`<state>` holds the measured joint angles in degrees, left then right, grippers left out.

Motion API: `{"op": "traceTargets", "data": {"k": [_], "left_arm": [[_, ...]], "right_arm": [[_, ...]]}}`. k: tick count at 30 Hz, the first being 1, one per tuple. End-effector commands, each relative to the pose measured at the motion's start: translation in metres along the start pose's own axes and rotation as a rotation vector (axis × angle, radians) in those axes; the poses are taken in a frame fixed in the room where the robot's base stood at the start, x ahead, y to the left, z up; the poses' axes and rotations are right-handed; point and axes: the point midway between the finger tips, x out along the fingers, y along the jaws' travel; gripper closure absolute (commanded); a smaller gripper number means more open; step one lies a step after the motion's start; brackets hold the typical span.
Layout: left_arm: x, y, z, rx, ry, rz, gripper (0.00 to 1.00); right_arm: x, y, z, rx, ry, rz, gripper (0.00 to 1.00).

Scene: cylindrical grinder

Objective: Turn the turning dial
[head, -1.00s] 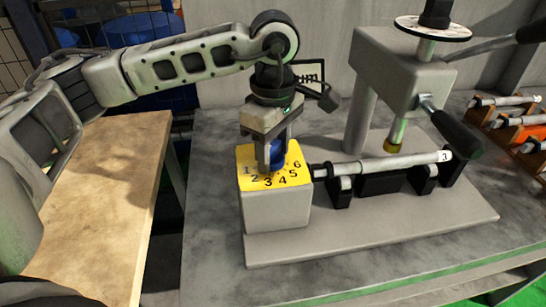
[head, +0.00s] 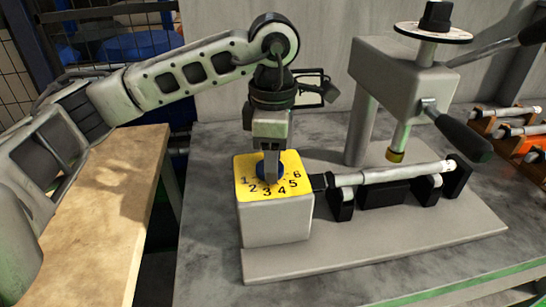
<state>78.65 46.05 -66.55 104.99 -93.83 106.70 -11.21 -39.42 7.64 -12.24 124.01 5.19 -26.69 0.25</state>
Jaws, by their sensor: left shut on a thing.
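My left gripper (head: 271,176) points straight down over the plate and is shut on the dial. Its fingers hide much of the knob, and I cannot tell which number it points at. My right gripper is not in view.
A metal shaft (head: 385,175) lies on black supports right of the box. A grey press (head: 400,75) with black-handled levers stands behind it. More shafts rest on an orange rack (head: 525,143). A wooden table (head: 110,210) is at the left.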

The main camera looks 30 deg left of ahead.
Motion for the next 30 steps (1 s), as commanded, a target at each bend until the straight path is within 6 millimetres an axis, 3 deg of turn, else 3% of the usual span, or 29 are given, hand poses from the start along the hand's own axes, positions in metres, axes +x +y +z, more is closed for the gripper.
{"op": "traceTargets", "data": {"k": [9, 10, 12, 23, 30], "left_arm": [[-0.002, 0.001, 0.000, -0.002, -0.002, 0.004, 0.78], [-0.002, 0.001, 0.000, -0.002, -0.002, 0.004, 0.49], [-0.002, 0.001, 0.000, -0.002, -0.002, 0.003, 0.35], [-0.006, 0.001, 0.000, -0.001, -0.002, 0.003, 0.35], [-0.050, 0.001, 0.001, -0.001, -0.005, 0.007, 0.35]], "right_arm": [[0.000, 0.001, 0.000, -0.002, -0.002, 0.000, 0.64], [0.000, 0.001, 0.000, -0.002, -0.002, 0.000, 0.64], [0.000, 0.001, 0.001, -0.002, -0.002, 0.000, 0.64], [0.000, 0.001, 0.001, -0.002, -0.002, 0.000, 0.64], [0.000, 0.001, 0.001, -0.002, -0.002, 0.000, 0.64]]}}
